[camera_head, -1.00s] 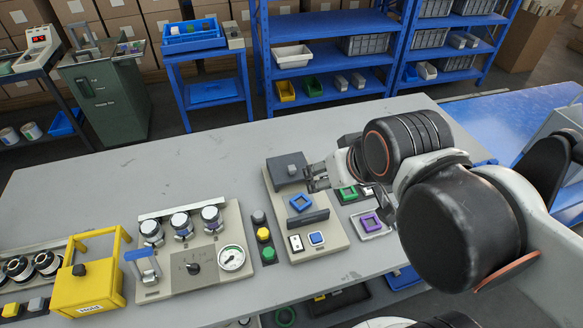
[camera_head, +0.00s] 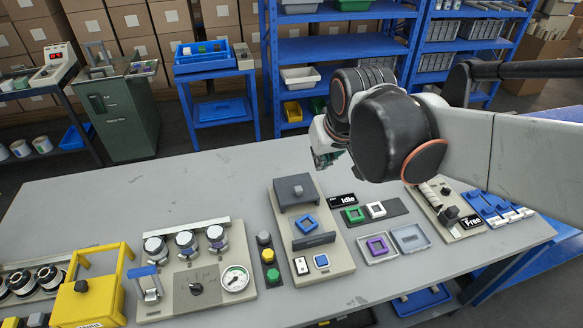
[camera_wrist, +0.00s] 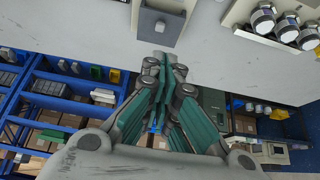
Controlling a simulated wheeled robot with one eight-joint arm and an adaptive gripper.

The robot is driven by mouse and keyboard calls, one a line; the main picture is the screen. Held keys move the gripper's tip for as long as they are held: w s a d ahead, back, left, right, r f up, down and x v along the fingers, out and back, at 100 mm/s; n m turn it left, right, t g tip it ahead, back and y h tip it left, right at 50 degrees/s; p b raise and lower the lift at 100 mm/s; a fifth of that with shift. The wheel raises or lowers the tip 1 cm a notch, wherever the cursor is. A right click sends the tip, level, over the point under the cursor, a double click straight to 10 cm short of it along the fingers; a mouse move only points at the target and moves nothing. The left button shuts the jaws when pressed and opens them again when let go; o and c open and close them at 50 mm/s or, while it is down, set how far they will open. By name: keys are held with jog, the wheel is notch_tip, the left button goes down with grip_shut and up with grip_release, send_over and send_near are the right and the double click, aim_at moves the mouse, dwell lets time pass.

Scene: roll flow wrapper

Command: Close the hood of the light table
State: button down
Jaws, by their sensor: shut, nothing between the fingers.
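The light table looks to be the beige panel (camera_head: 336,262) in the middle of the bench. A blue square frame (camera_head: 306,224) lies uncovered on the panel in front of the hood, with a dark upright bar (camera_head: 314,241) nearer. My gripper (camera_head: 322,160) is above and beyond the hood, apart from it, shut and empty. In the wrist view the fingertips (camera_wrist: 168,62) are together, and the hood (camera_wrist: 174,33) shows just past them.
A yellow-guarded machine (camera_head: 88,305), a gauge panel (camera_head: 205,284) and a button strip (camera_head: 269,262) stand left. Trays with green, white and purple frames lie right, by an "Idle" sign (camera_head: 342,199). Blue shelving (camera_head: 345,50) stands behind the bench.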

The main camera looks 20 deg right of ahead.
jog(key=w+f+g, duration=0.1)
jog(key=w+f, duration=0.4)
jog(key=w, duration=0.6)
jog(key=g, duration=0.1)
send_near(293, 178)
jog(key=w+f+b, duration=0.1)
jog(key=f+b, duration=0.1)
jog(key=w+f+b, duration=0.1)
jog(key=w+f, duration=0.1)
jog(key=shift+w+f+b, duration=0.1)
jog(key=shift+f+b, duration=0.2)
jog(key=shift+b, duration=0.05)
jog(key=shift+s+r+b, duration=0.15)
jog(key=shift+s+b, duration=0.3)
jog(key=shift+s, duration=1.6)
jog(key=s, duration=1.3)
jog(key=shift+s+b, duration=0.15)
jog(key=shift+b, duration=0.15)
jog(key=shift+s, duration=0.15)
